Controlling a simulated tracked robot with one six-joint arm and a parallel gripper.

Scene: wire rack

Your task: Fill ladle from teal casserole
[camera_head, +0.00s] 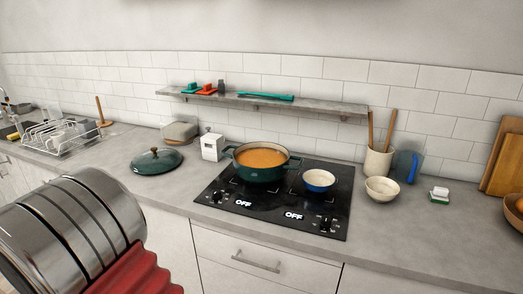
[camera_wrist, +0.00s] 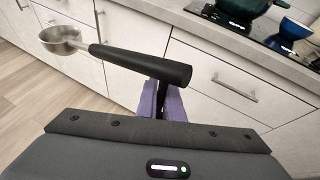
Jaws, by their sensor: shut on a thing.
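The teal casserole (camera_head: 259,176) stands uncovered on the black hob in the head view, with orange soup (camera_head: 262,158) inside. Its lower side shows at the top edge of the wrist view (camera_wrist: 243,9). The ladle (camera_wrist: 140,64) has a black handle and a metal bowl (camera_wrist: 62,42). My gripper (camera_wrist: 163,100), with purple fingers, is shut on the ladle's handle in the wrist view. The ladle's bowl is out to the left, over the floor in front of the cabinets and apart from the casserole. Its contents are unclear. The head view does not show my gripper or the ladle.
A small blue bowl (camera_head: 319,182) stands on the hob right of the casserole. The teal lid (camera_head: 157,161) lies on the counter to the left, near a white box (camera_head: 212,147). A utensil crock (camera_head: 378,162) and cream bowl (camera_head: 382,190) stand right. A shelf (camera_head: 290,104) hangs above.

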